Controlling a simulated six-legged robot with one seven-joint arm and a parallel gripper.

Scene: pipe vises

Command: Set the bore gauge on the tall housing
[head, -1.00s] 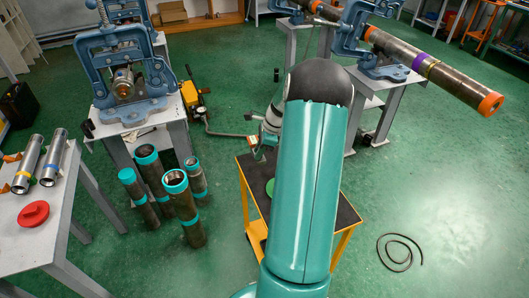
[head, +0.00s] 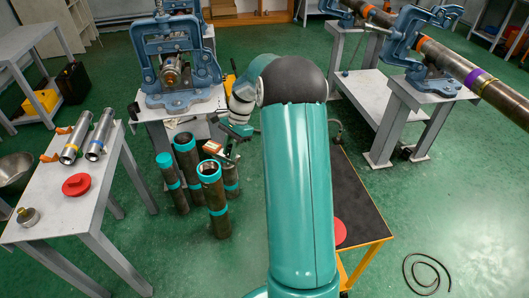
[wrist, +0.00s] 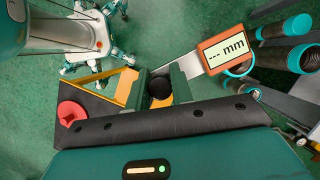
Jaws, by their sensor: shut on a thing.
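The bore gauge (head: 212,147) has an orange-rimmed display. In the wrist view its display (wrist: 222,49) reads "--- mm", and a dark round part of it sits between my fingers. My gripper (wrist: 160,87) is shut on it. In the head view my gripper (head: 231,134) holds it up beside and partly in front of a cluster of upright dark pipe housings with teal collars. These include a back one (head: 187,155), a front one (head: 216,205) and a left one (head: 170,185). I cannot tell for sure which is tallest. The right one is partly hidden.
A black-topped cart (head: 358,205) with a red disc (head: 340,232) stands right of my arm. A grey table (head: 60,215) at left holds two shiny tubes and a red cap (head: 76,185). A blue vise (head: 175,70) stands behind the housings. A cable (head: 427,274) lies on the floor.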

